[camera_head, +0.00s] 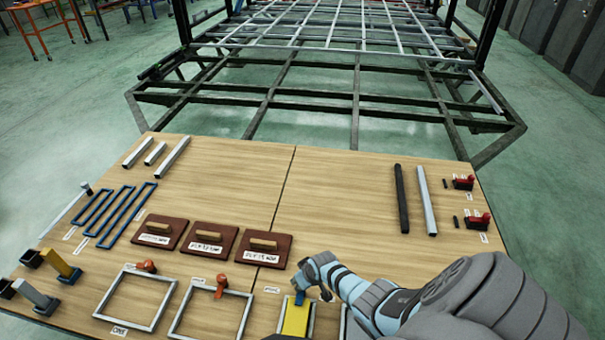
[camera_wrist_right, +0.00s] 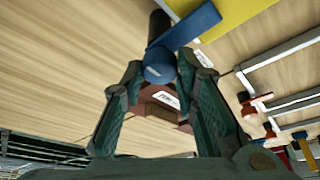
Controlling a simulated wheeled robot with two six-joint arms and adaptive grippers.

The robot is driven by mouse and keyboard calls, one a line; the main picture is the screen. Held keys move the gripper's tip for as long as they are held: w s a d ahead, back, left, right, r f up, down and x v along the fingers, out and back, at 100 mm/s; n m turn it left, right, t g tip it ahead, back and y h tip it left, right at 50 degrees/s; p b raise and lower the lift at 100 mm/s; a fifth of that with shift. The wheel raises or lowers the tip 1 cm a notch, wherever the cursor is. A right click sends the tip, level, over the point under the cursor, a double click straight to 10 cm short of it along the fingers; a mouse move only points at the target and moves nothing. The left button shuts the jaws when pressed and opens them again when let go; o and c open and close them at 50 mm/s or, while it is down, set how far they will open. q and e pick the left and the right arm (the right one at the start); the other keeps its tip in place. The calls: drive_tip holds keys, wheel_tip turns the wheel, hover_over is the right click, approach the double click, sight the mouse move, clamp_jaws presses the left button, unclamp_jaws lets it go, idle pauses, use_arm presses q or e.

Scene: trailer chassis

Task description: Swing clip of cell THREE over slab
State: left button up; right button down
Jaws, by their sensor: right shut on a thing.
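The yellow slab (camera_head: 296,320) lies at the bottom of the head view, in the third cell from the left, partly cut off. A blue clip (camera_head: 299,298) is at its far edge. My right gripper (camera_head: 312,277) is there, shut on the clip. In the right wrist view, the clip's rounded blue end (camera_wrist_right: 158,73) is between the fingertips, and its blue arm (camera_wrist_right: 190,27) overlaps the yellow slab (camera_wrist_right: 235,14) in the picture. I cannot tell how far it lies over the slab. A dark cylinder shows beside the clip. My left gripper is not in view.
Two empty frames (camera_head: 176,308) with red clips (camera_head: 221,286) stand left of it. Brown boards with handles (camera_head: 208,237) lie just behind. Blue bent rods, metal bars (camera_head: 425,200) and red clamps (camera_head: 463,183) lie farther off. Mid-table is clear.

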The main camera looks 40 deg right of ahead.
drive_tip(key=c, duration=1.3)
unclamp_jaws()
drive_tip(key=shift+r, duration=0.1)
drive_tip(key=v, duration=1.1)
drive_tip(key=shift+s+r, duration=0.15)
drive_tip(key=shift+r, duration=0.2)
